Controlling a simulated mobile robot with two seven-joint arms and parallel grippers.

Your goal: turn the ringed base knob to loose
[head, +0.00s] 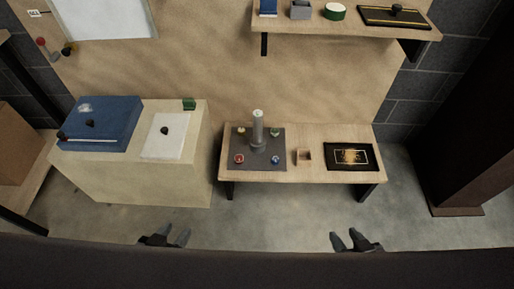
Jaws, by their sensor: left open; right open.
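A dark grey base plate (258,164) lies on the left part of a low wooden bench, with a grey post (258,128) standing at its middle. Small round knobs sit near its corners: a red-rimmed knob (238,159) front left, a blue-rimmed knob (275,160) front right, a greenish knob (275,132) back right and an orange-brown knob (241,131) back left. They are too small to tell which is the ringed one or how it is turned. My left gripper (178,230) is open and empty, low in front of the cream cabinet. My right gripper (344,233) is open and empty, in front of the bench.
The bench (312,176) also carries a small wooden box (304,156) and a black panel with gold marking (348,156). A cream cabinet (132,180) with a blue case (102,122) stands left. A shelf (330,29) hangs above. A dark column (458,130) stands right.

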